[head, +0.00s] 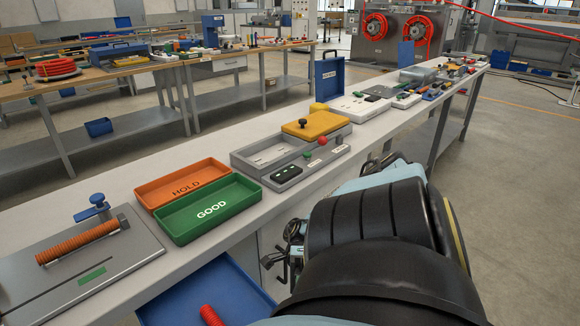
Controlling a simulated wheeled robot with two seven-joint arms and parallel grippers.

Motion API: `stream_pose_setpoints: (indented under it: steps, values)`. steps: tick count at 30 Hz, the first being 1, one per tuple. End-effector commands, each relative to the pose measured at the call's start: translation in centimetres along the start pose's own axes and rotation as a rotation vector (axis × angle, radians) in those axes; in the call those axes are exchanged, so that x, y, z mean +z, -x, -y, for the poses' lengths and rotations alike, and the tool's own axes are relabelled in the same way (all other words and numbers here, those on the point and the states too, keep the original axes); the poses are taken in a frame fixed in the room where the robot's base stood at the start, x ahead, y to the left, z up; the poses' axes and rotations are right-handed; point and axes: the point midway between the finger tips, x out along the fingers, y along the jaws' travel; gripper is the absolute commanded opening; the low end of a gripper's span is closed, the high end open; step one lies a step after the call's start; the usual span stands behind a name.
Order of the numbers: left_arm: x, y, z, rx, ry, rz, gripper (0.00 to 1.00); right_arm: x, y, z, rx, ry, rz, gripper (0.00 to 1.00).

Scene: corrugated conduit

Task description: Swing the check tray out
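A grey fixture stands on the bench at mid-picture. Its shallow grey open tray (262,157) appears to be the check tray and lies beside a yellow block with a black knob (317,125). In front of the tray is a grey panel (306,168) with a dark display, a red knob and a green knob. My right arm fills the lower right foreground. Dark jointed parts that look like my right gripper (282,255) show beyond the bench's front edge, below and apart from the fixture; their fingers are partly hidden and unclear. My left gripper is out of view.
A green GOOD bin (210,211) and an orange HOLD bin (180,184) stand left of the fixture. A grey plate (80,262) holds an orange corrugated piece (77,242). A blue bin (205,296) sits below the front edge. Blue-lidded equipment (330,77) stands behind.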

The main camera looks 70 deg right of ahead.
Motion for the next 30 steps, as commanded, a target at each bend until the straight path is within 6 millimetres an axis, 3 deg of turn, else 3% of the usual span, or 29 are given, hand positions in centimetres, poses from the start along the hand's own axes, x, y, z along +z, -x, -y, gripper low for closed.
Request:
stream_pose_setpoints:
  steps: [14, 15, 16, 30]
  values:
    - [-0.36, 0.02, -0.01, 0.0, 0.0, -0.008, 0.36, -0.19, 0.24, -0.08, 0.0, 0.003, -0.002, 0.0]
    - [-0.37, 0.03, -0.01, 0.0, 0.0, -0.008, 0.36, -0.19, 0.24, -0.08, 0.0, 0.003, -0.001, 0.26]
    - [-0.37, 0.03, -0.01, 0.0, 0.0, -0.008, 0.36, -0.19, 0.24, -0.08, 0.0, 0.003, -0.001, 0.29]
    - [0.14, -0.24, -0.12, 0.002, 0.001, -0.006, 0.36, -0.26, 0.2, -0.67, -0.001, 0.001, -0.003, 0.31]
